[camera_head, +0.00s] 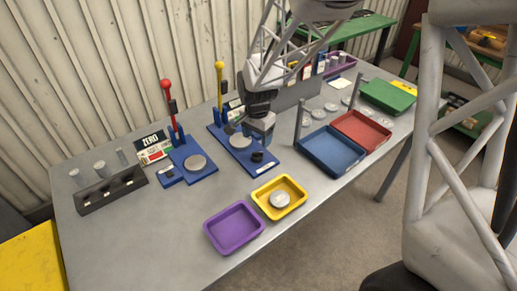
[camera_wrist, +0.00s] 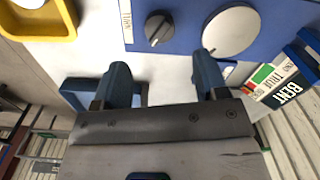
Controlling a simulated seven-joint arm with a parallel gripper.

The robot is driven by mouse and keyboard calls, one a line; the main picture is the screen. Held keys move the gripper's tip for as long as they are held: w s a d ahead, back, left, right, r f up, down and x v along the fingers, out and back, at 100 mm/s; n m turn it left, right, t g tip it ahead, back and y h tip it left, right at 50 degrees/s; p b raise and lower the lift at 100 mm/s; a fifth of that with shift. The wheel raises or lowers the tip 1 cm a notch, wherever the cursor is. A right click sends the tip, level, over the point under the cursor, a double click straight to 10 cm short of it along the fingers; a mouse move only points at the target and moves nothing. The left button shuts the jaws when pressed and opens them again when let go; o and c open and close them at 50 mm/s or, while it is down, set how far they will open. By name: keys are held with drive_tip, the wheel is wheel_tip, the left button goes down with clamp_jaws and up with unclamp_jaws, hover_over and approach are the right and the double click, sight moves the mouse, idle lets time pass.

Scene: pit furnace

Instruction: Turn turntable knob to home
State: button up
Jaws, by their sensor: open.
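The turntable knob (camera_wrist: 158,28) is a small dark round knob with a light pointer line on the blue base plate (camera_wrist: 180,38). In the wrist view the line slants toward the lower left. In the head view the knob (camera_head: 257,157) sits near the plate's front end. The grey turntable disc (camera_wrist: 231,31) lies beside it; it also shows in the head view (camera_head: 240,142). My gripper (camera_wrist: 163,74) is open and empty, its dark blue fingertips apart. In the head view my gripper (camera_head: 259,134) hangs over the plate, near the knob; contact is not visible.
A yellow tray (camera_head: 264,205) holding a disc and a purple tray (camera_head: 209,240) stand in front. A blue tray (camera_head: 312,160) is to the right. A yellow lever (camera_head: 219,75) and a red-lever fixture (camera_head: 166,90) stand behind and left. The table's front left is clear.

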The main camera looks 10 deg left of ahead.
sight(257, 152)
drive_tip(key=shift+f, duration=0.15)
drive_tip(key=shift+f, duration=3.75)
drive_tip(key=c, duration=0.9)
